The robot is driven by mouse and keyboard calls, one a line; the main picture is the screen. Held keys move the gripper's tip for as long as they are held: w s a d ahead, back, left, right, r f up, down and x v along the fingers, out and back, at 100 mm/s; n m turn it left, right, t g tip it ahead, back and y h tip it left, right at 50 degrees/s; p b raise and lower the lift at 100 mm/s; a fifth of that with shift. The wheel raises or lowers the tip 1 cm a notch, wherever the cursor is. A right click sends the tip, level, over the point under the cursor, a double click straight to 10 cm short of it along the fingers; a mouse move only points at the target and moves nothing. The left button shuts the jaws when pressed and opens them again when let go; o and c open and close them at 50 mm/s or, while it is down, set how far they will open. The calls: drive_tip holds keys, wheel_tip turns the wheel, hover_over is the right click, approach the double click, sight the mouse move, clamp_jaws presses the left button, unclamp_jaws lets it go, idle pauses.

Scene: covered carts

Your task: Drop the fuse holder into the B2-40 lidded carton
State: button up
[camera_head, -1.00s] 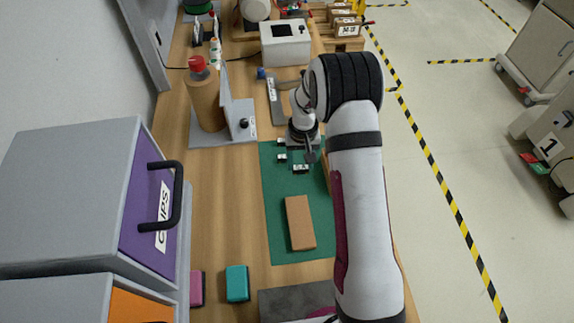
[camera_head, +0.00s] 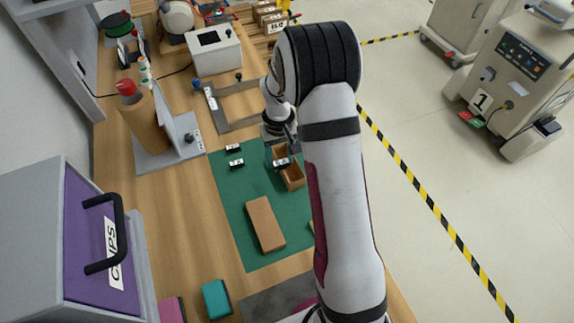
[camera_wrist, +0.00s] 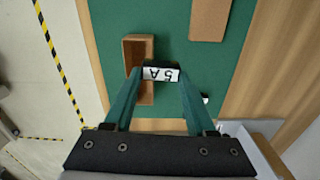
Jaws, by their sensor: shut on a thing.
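My gripper (camera_wrist: 160,92) is shut on a small black fuse holder (camera_wrist: 159,66) with a white label reading 5 A. In the head view the held fuse holder (camera_head: 281,163) shows below my gripper (camera_head: 279,148), over the near green mat. An open brown box (camera_wrist: 137,50) lies beside and beneath it; in the head view the box (camera_head: 293,178) is partly hidden by my arm. I cannot tell the height of the fuse holder above the mat. Several labelled cartons (camera_head: 272,17) stand on a wooden rack at the back; I cannot read B2-40 on any.
A grey frame (camera_head: 232,127), a stand with a brown cylinder (camera_head: 144,117) and a white box (camera_head: 214,50) stand farther back. A CLIPS drawer (camera_head: 97,245) is at left.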

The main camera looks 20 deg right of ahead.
idle(0.3)
drive_tip(key=w+d+f+m, duration=0.1)
drive_tip(key=w+d+m, duration=0.3)
drive_tip(key=m, duration=1.3)
drive_tip(key=shift+d, duration=0.4)
hover_over(294, 178)
drive_tip(key=w, duration=0.3)
drive_tip(key=shift+w+d+f, duration=0.1)
drive_tip(key=shift+f, duration=1.8)
drive_tip(key=shift+w+d+f, duration=0.1)
drive_tip(key=shift+f, duration=1.8)
drive_tip(key=o, duration=1.4)
